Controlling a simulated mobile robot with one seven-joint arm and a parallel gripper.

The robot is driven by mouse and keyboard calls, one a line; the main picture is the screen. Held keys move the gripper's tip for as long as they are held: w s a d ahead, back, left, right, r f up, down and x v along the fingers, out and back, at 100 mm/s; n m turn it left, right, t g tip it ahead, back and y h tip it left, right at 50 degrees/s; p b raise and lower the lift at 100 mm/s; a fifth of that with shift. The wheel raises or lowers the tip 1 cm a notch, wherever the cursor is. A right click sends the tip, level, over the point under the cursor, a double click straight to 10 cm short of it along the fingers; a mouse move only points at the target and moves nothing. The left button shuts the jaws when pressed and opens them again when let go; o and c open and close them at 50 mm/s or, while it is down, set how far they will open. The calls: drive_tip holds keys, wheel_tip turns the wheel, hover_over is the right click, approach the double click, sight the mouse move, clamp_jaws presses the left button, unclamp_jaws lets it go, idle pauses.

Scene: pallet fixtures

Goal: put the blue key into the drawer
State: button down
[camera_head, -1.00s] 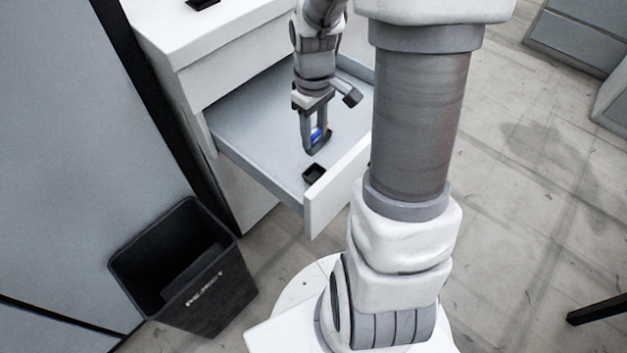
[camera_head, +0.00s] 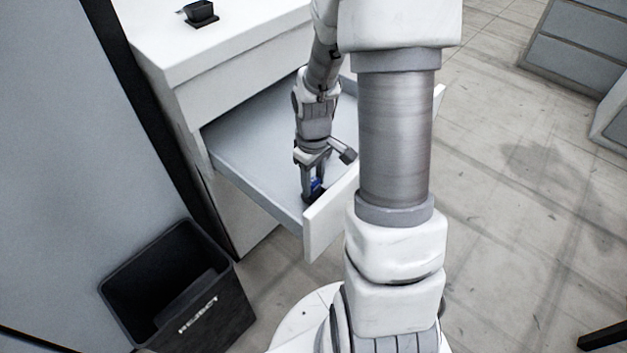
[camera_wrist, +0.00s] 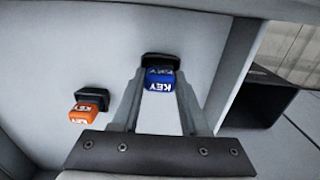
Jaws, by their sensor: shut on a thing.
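The blue key (camera_wrist: 160,82) is between the fingers of my gripper (camera_wrist: 158,105), which is shut on it. A black holder (camera_wrist: 163,61) is right at the key's far end; I cannot tell if the key is seated in it. In the head view my gripper (camera_head: 313,192) points down inside the open drawer (camera_head: 250,185), close to its front panel. Only a small bit of the blue key (camera_head: 316,184) shows there, and the fingers hide most of the holder.
An orange key (camera_wrist: 88,118) stands at another black holder (camera_wrist: 92,96) left of my gripper in the wrist view. An empty-looking black holder (camera_head: 201,13) is on the cabinet top (camera_head: 235,30). A black reject bin (camera_head: 215,315) stands on the floor, left of the drawer.

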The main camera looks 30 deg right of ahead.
sight(313, 181)
drive_tip(key=shift+f, duration=0.2)
drive_tip(key=shift+c, duration=2.1)
unclamp_jaws()
drive_tip(key=shift+r, duration=0.1)
wheel_tip(313, 181, up, 12)
drive_tip(key=p, duration=0.3)
drive_tip(key=shift+r, duration=0.15)
